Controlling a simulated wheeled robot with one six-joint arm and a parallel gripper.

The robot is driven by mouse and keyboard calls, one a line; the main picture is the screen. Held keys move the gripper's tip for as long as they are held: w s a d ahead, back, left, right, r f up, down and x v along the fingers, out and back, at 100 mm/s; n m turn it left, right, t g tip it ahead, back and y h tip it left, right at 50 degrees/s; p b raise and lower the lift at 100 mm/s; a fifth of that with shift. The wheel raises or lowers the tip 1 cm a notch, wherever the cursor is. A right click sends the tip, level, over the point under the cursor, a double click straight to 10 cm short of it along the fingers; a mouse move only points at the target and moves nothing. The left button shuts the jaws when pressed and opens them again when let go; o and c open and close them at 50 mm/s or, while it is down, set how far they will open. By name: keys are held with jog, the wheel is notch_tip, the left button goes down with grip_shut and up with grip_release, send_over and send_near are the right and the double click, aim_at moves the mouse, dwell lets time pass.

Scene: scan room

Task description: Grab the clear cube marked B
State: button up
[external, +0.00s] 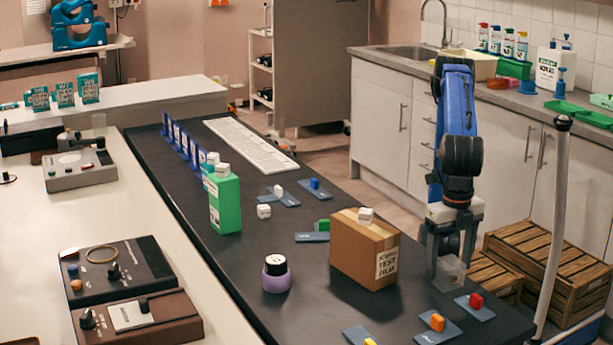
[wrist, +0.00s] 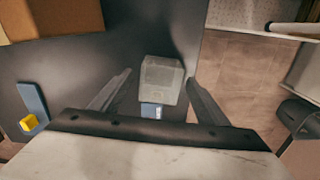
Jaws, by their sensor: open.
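A clear cube (external: 449,272) is near the right edge of the dark table in the external view, just below my gripper (external: 447,250). In the wrist view the clear cube (wrist: 162,78) lies between the two spread fingers of my gripper (wrist: 160,76), with a gap on each side. My gripper is open and empty, pointing down. A blue plate with a white mark (wrist: 152,110) shows at the cube's lower side. No letter B is readable on the cube in either view.
A cardboard box (external: 364,250) stands close left of my gripper, with a white cube (external: 365,215) on top. Red (external: 476,301) and orange (external: 438,322) blocks on blue plates lie nearby. Wooden crates (external: 548,270) stand on the floor to the right, by a pale pole (external: 555,220).

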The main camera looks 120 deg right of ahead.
jog(key=shift+f, duration=0.85)
jog(key=c, duration=1.3)
jog(key=shift+r, duration=0.15)
